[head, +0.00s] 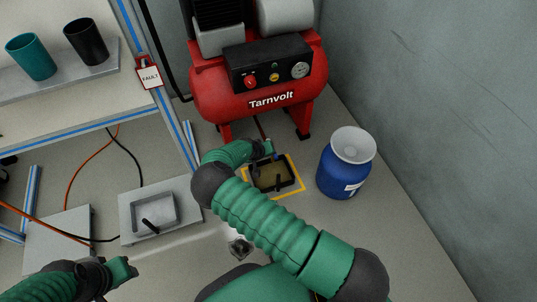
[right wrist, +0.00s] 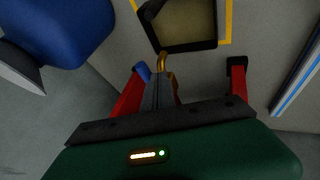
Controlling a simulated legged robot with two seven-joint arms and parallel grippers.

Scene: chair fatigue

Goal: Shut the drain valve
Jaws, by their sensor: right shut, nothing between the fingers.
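The drain valve shows in the right wrist view as a curved brass pipe (right wrist: 165,62) with a small blue lever (right wrist: 143,70) at its left. It hangs under the red Tarnvolt compressor (head: 262,95). In the head view a small blue spot, likely the lever, shows beside my right gripper (head: 270,149). In the right wrist view my right gripper (right wrist: 160,92) is shut and empty, its fingertips right beside the lever and brass pipe; whether they touch cannot be told. My left gripper (head: 122,272) is low at the left, far from the valve; its jaw gap is unclear.
A black tray (head: 291,187) lies in a yellow floor marking below the valve. A blue drum (head: 338,180) with a pale funnel top stands right of it. Compressor legs (right wrist: 237,80) flank the valve. A workbench (head: 88,92) stands left, with cables below. A wall closes the right.

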